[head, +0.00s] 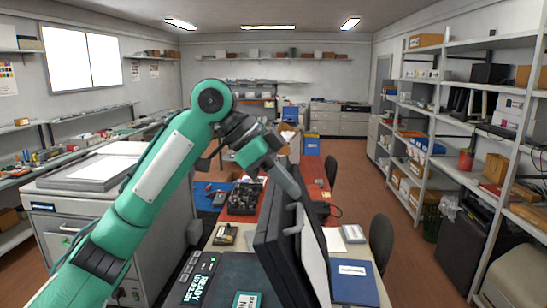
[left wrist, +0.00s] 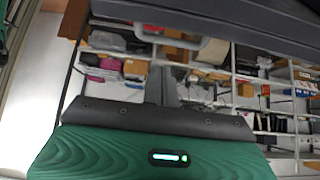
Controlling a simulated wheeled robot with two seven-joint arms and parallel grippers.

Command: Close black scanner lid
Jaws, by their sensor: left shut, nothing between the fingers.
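The black scanner lid (head: 272,252) stands raised and nearly upright at the lower middle of the head view, with a pale panel on its right side and a handle-like bar near its top. The scanner body (head: 240,272), with a lit READY display, lies to its left. My left gripper (head: 296,191) is shut and empty at the lid's top edge; I cannot tell whether it touches. In the left wrist view, the shut fingers (left wrist: 164,88) point towards a dark edge across the top, probably the lid. My right gripper is not in view.
A blue folder (head: 352,280) and papers lie on the table right of the lid. Small dark parts (head: 246,196) sit on a red mat behind it. A large grey machine (head: 75,215) stands at left, shelving (head: 440,120) at right. The aisle floor is clear between chairs and shelves.

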